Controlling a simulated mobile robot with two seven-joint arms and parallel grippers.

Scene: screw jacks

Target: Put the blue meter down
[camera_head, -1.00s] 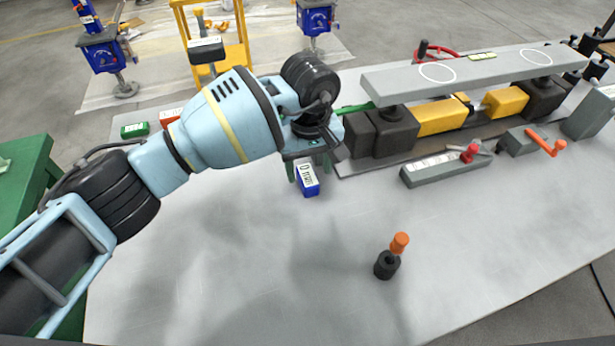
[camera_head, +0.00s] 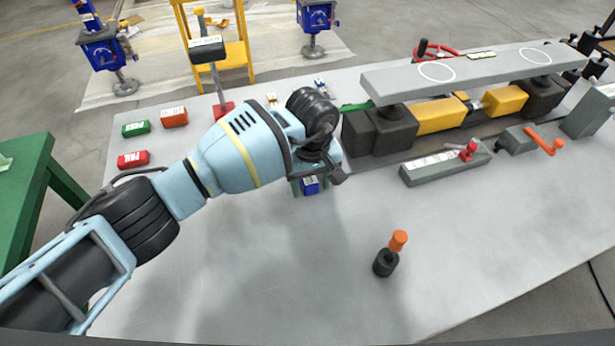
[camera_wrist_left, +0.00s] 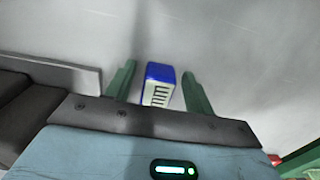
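The blue meter (camera_head: 310,186) shows below my left wrist in the head view, mostly covered by my gripper. It is a small blue block with a white marked face. In the left wrist view the meter (camera_wrist_left: 160,73) sits between the two green fingers of my left gripper (camera_wrist_left: 158,88), with a gap on each side. The left gripper (camera_head: 309,184) is open around it. The meter appears to stand on the grey table (camera_head: 230,280), though its base is hidden in the head view. My right gripper is not in view.
Green (camera_head: 136,128), orange (camera_head: 174,117) and red (camera_head: 133,159) labelled blocks lie at the left. A black piece with an orange top (camera_head: 386,262) stands in front. A long grey bar assembly (camera_head: 450,75) fills the back right. The front middle table is clear.

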